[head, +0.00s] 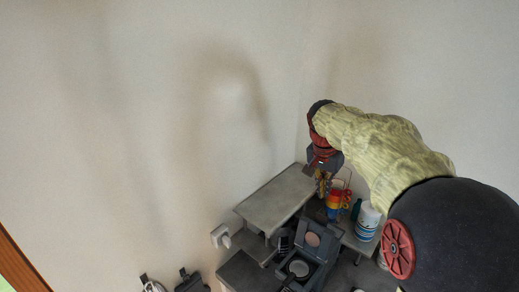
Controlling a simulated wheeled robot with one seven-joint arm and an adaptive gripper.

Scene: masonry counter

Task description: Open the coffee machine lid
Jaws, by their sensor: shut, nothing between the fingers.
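A dark grey boxy appliance, which looks like the coffee machine (297,268), stands at the bottom of the head view. Its lid (313,240) appears raised, with a round pinkish disc on its inner face. A round pale well shows in the body below it. My gripper (318,171) is up and behind the machine, beyond the raised lid and apart from it. It looks shut and empty, though its fingertips are small and partly dark in this view.
A grey raised shelf (275,200) stands left of my gripper. Colourful items (338,201) stand just below my gripper, and a blue-and-white striped container (367,220) is to their right. A wall socket with a plug (221,236) is at the left. The wall is bare above.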

